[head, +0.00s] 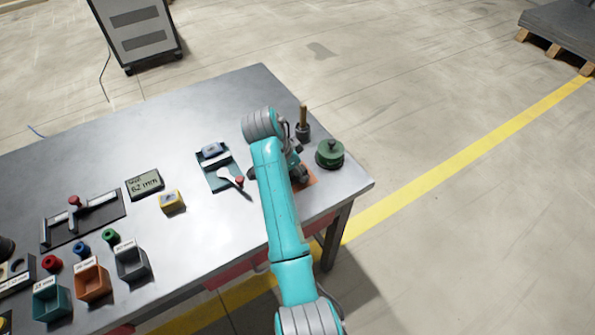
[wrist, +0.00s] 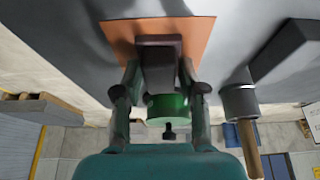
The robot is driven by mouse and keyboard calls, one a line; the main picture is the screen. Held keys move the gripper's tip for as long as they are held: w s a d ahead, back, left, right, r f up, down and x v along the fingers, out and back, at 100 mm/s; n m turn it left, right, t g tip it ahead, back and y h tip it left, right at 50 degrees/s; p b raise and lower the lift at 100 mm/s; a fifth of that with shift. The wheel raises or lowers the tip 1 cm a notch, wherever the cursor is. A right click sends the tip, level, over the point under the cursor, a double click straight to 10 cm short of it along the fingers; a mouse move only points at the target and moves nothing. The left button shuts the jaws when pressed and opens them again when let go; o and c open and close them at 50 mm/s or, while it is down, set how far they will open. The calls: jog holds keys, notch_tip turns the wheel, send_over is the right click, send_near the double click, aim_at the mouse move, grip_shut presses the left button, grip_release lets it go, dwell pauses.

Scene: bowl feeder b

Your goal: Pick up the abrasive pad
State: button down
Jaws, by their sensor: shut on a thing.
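The abrasive pad appears to be the dark grey-brown block (wrist: 158,62) in the wrist view. It is between the two fingers of my gripper (wrist: 158,78), which is shut on it. An orange mat (wrist: 117,32) lies behind the block in that view; I cannot tell whether the block touches it. In the head view my gripper (head: 298,172) is over the orange mat (head: 311,182) at the right end of the table, and my arm hides the pad there.
A green round container (head: 330,153) stands close to my gripper, near the table's right edge. A dark holder with a wooden handle (head: 303,127) stands behind it. Several coloured bins sit at the front left.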

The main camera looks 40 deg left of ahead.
notch_tip(320, 180, up, 10)
jog(key=c, duration=1.2)
grip_release()
jog(key=c, duration=0.5)
